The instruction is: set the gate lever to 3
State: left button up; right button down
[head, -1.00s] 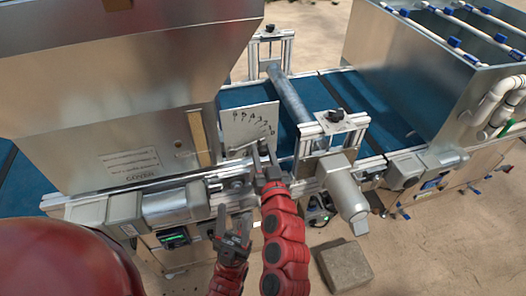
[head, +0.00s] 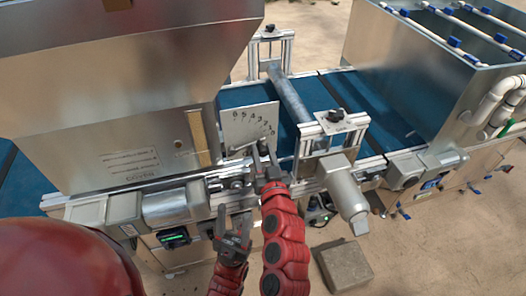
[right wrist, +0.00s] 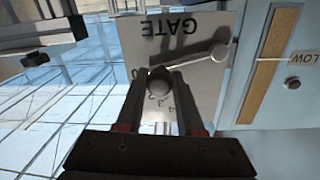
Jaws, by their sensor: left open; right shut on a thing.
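The gate plate (head: 238,122) is a pale upright panel with a scale of digits, beside the hopper. In the right wrist view the plate (right wrist: 140,45) appears upside down, marked GATE. The gate lever (right wrist: 192,63) runs from its round pivot to a dark round knob (right wrist: 158,82) near the low end of the scale. My right gripper (head: 264,152) is shut on the knob; its fingers (right wrist: 160,88) lie on both sides of it. The knob and fingers hide some digits, so the exact setting cannot be read. My left gripper (head: 233,238) is open and empty, below the machine's front rail.
The steel hopper (head: 120,100) stands left of the plate. A blue belt (head: 245,95) runs behind it. A roller bracket with a motor (head: 342,185) stands close to the right. A grey block (head: 345,266) lies on the floor.

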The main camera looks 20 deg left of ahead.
jog(key=shift+r, duration=0.1)
jog(key=shift+s+a+r+n+p, duration=0.1)
jog(key=shift+r+n+p, duration=0.2)
jog(key=shift+n, duration=0.2)
jog(key=shift+s+a+r+n+p, duration=0.1)
jog(key=shift+r+n+p, duration=0.05)
jog(key=shift+r+n, duration=0.3)
jog(key=shift+s+a+r+n, duration=0.1)
jog(key=shift+a+r+n, duration=0.15)
jog(key=shift+n, duration=0.5)
jog(key=shift+s+a+r+n, duration=0.25)
jog(key=shift+r+n, duration=0.15)
jog(key=shift+n, duration=0.4)
jog(key=shift+s+a+r+n, duration=0.1)
jog(key=shift+a+r+n, duration=0.25)
jog(key=shift+n, duration=0.45)
jog(key=shift+d+r, duration=0.1)
jog(key=c, duration=0.6)
grip_release()
jog(key=shift+o, duration=0.2)
